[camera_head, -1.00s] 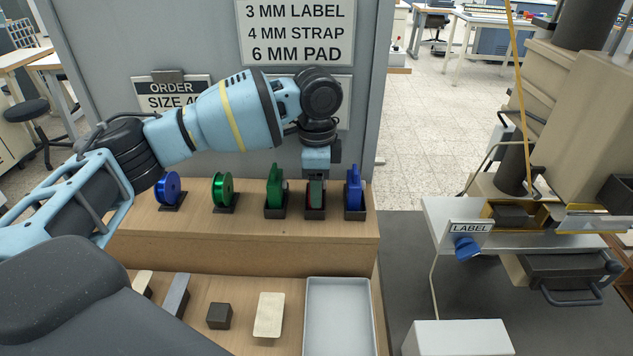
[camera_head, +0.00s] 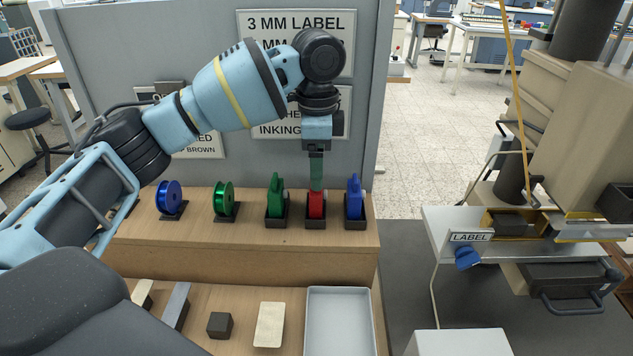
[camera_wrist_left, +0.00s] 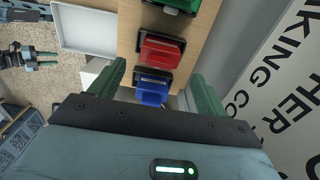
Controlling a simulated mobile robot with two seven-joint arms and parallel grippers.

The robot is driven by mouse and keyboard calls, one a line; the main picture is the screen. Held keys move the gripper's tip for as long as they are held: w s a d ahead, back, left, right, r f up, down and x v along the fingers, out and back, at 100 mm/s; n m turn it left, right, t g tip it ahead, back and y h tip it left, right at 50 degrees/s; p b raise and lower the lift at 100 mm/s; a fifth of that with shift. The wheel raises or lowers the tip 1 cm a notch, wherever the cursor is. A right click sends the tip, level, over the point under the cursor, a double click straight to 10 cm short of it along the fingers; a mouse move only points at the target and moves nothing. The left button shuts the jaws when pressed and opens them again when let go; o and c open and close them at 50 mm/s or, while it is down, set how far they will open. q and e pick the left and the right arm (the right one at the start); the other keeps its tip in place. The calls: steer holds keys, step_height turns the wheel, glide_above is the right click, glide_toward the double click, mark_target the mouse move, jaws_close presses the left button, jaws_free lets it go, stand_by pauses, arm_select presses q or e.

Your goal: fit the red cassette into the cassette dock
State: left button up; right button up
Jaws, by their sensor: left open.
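The red cassette (camera_head: 316,208) sits upright in a black holder on the wooden shelf, between a green cassette (camera_head: 275,198) and a blue cassette (camera_head: 354,197). It also shows in the left wrist view (camera_wrist_left: 160,50). My left gripper (camera_head: 316,184) points straight down just above the red cassette. Its two green fingers stand wide apart in the wrist view (camera_wrist_left: 158,74), open with nothing between them. A machine with a LABEL sign (camera_head: 470,237) stands at the right; I cannot tell which part of it is the cassette dock.
A blue spool (camera_head: 169,199) and a green spool (camera_head: 224,199) stand left on the shelf. A grey tray (camera_head: 339,291) and several small blocks lie on the lower level. A signboard panel (camera_head: 210,60) rises close behind the arm.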

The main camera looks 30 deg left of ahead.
arm_select(q)
steer(key=shift+r, duration=2.3)
steer(key=shift+f, duration=0.1)
